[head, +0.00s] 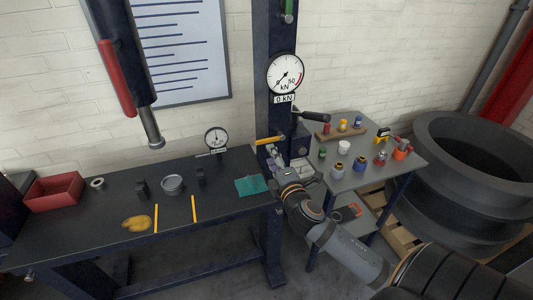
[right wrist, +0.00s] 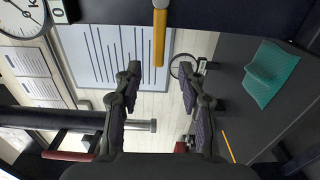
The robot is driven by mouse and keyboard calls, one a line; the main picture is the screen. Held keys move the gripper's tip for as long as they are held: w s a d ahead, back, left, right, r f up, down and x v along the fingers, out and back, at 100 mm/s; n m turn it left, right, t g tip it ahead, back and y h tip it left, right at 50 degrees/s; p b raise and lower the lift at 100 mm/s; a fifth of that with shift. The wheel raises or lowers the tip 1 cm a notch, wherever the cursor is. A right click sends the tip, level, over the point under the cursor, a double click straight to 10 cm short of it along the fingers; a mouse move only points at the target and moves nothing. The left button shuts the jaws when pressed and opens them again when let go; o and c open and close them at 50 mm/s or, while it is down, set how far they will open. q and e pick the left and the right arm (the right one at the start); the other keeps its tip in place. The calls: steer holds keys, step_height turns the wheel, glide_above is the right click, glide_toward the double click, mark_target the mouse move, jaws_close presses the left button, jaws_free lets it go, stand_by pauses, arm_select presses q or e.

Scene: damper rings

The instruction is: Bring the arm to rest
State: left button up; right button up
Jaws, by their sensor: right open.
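My right arm (head: 345,250) reaches in from the lower right, and its gripper (head: 273,161) is by the dark press column, above the right end of the bench. In the right wrist view the gripper (right wrist: 159,72) is open, with its two dark fingers wide apart and nothing between them touching either one. A yellow bar (right wrist: 160,38) points down toward the gap between the fingertips; it also shows in the head view (head: 269,140). How far it is from the fingers in depth I cannot tell. My left gripper is not in view.
A small grey table (head: 350,178) with several small items stands right of the press column (head: 262,85). Large black rings (head: 470,130) lie beyond.

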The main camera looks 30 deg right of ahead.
steer(key=s+a+f+m+g, duration=0.3)
steer(key=s+f+m+g, duration=0.8)
steer(key=s+f, duration=0.4)
steer(key=s+a+f+m+g+y, duration=0.3)
steer(key=s+a+f+m, duration=0.15)
steer(key=s+a, duration=0.2)
steer(key=s+d+f+g, duration=0.1)
steer(key=d+f, duration=0.2)
steer(key=f, duration=2.1)
steer(key=s+d+f+g, duration=0.1)
steer(key=s+f, duration=1.8)
steer(key=shift+s+d, duration=0.2)
steer(key=shift+s, duration=0.15)
